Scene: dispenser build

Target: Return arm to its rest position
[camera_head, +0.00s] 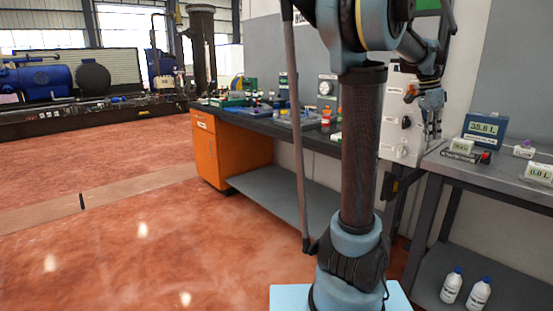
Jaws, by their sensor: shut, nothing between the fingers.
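My arm rises from the front of my light blue base and fills the right middle of the head view. Its upper links leave the picture at the top. My gripper (433,130) hangs down at the right of the arm, fingers pointing down. It is shut and holds nothing. It appears in front of a white wall panel (398,125), above the left end of the grey bench (505,175). The distance between the gripper and the panel is hard to tell.
The grey bench bears display units (484,128) and smaller boxes; two white bottles (478,294) stand on its lower shelf. A dark-topped workbench with an orange cabinet (211,150) stands behind my arm, crowded with items. The red floor at left is clear.

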